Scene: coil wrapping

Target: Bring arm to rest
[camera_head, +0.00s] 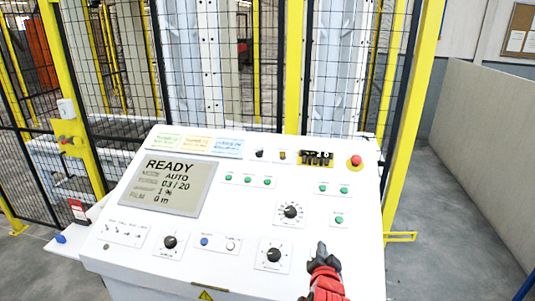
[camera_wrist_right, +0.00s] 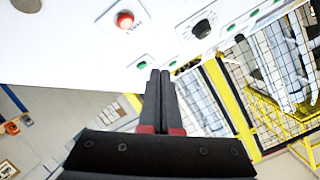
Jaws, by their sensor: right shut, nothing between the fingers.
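My right gripper (camera_head: 321,250) is shut and empty, at the lower right of the white control panel (camera_head: 205,248) in the head view. In the right wrist view its two dark fingers (camera_wrist_right: 157,75) lie together, pointing at the panel edge by a green button (camera_wrist_right: 142,65). I cannot tell the exact gap between the fingertips and the panel. The panel's screen (camera_head: 171,184) reads READY, AUTO. My left gripper is out of view.
A yellow-framed mesh fence (camera_head: 411,130) stands behind the panel. Black knobs (camera_head: 290,212) and several green buttons stick up from the panel. A low grey wall (camera_head: 485,145) stands at the right, with clear floor (camera_head: 440,215) between it and the panel.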

